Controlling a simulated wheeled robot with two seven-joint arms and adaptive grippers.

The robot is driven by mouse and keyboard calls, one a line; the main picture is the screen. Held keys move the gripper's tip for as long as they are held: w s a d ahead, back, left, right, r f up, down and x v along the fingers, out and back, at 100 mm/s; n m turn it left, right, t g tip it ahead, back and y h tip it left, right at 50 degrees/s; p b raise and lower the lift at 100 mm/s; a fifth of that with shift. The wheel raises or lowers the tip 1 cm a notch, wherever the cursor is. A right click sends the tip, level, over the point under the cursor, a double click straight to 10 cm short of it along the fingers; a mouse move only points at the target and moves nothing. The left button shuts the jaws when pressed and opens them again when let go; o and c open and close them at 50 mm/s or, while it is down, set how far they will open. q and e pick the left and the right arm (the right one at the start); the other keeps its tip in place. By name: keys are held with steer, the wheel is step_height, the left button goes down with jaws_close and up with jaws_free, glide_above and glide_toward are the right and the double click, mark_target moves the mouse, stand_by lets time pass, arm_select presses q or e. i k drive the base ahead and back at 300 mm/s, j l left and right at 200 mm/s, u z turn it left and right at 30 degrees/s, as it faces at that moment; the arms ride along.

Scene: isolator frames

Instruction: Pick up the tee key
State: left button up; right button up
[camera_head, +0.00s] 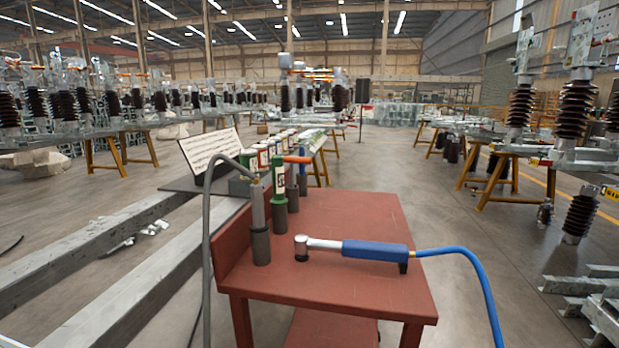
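A tool with an orange crossbar (297,159) stands upright at the back left of the red table, among a row of other upright tools. It looks like the tee key. Its lower part is mostly hidden behind or merged with a dark holder, so I cannot tell its full shape. Neither of my grippers is in view.
The red table (340,222) carries a blue-handled air tool (375,250) with a blue hose (470,258) off its right edge. A grey tool (257,205) with a grey hose stands at the left. Steel beams (160,275) lie left.

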mark_target(291, 160)
steer(key=k+l+u, duration=0.35)
steer(key=k+u, duration=0.35)
steer(key=k, duration=0.15)
